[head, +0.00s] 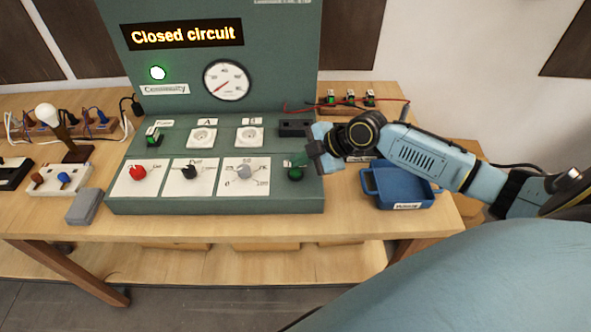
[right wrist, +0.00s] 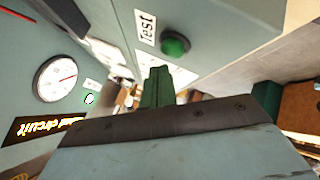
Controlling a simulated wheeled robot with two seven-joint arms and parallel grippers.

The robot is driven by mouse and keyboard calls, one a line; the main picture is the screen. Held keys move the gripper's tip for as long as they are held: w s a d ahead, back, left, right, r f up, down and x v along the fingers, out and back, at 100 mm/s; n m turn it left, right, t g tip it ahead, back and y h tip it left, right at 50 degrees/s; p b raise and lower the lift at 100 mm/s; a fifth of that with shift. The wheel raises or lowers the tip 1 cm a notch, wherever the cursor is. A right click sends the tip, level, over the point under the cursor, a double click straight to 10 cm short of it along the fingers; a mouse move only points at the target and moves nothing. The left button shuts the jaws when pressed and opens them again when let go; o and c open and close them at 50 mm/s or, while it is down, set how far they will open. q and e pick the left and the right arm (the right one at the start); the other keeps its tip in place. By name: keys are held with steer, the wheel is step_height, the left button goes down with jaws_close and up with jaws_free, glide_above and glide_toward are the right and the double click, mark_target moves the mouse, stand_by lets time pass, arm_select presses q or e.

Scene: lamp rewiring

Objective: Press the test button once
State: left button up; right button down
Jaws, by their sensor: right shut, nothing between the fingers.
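The green round test button (head: 295,174) is at the right end of the console's sloped front. In the right wrist view the test button (right wrist: 175,43) shows beside its white "Test" label (right wrist: 146,27). I cannot tell the exact gap. My left gripper is not in view.
The green console (head: 215,206) has a lit "Closed circuit" display (head: 184,34), a glowing continuity lamp (head: 157,73) and a dial (head: 228,81). Red, black and grey knobs sit left of the button. A blue tray (head: 371,189) stands right; a bulb lamp (head: 47,115) stands left.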

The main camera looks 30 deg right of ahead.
mark_target(300, 172)
steer(key=shift+f, duration=0.1)
stand_by(0.7)
steer(key=shift+f+b, duration=0.35)
steer(key=shift+f+b, duration=0.35)
steer(key=shift+f, duration=0.05)
stand_by(0.6)
steer(key=shift+r, duration=0.1)
steer(key=shift+r+p, duration=0.7)
steer(key=shift+r, duration=0.05)
step_height(300, 172, up, 5)
steer(key=p, duration=0.4)
stand_by(0.9)
